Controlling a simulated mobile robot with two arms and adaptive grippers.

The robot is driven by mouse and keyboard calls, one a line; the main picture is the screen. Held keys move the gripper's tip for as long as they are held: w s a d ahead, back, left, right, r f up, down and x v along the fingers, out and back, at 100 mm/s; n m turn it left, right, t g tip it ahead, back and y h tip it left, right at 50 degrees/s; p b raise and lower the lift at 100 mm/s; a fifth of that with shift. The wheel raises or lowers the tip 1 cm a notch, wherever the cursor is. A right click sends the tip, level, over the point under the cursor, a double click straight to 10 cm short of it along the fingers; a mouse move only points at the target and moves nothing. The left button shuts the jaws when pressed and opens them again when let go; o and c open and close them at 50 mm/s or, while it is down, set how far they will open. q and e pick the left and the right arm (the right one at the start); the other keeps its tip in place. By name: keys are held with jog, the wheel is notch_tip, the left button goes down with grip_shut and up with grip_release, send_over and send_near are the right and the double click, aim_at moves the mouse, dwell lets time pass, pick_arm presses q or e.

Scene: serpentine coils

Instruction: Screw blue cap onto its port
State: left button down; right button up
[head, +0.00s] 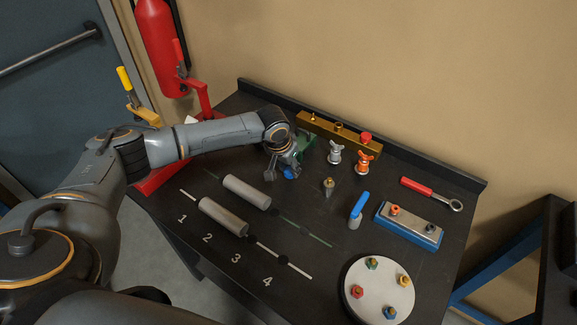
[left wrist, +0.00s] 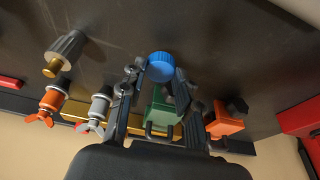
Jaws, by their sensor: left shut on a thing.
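The blue cap (head: 291,173) is between the fingers of my left gripper (head: 282,171), above the dark bench. In the left wrist view the blue cap (left wrist: 160,67) sits at the fingertips of the left gripper (left wrist: 156,82), which is shut on it. A brass bar (head: 325,129) with upright ports stands along the back of the bench, to the right of the gripper. A red cap (head: 366,136) sits on its right end. The bar is partly hidden behind the gripper in the left wrist view (left wrist: 75,116). My right gripper is not in view.
A silver valve (head: 335,153) and an orange valve (head: 362,162) stand before the bar. A green part (head: 306,148) is close behind the gripper. A grey fitting (head: 328,186), a blue-handled piece (head: 359,207) and two grey cylinders (head: 246,191) (head: 222,217) occupy the bench.

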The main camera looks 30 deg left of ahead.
aim_at(289, 172)
pick_arm(q)
jog(key=shift+r+p, duration=2.1)
jog(key=shift+r, duration=0.05)
jog(key=shift+f, duration=0.1)
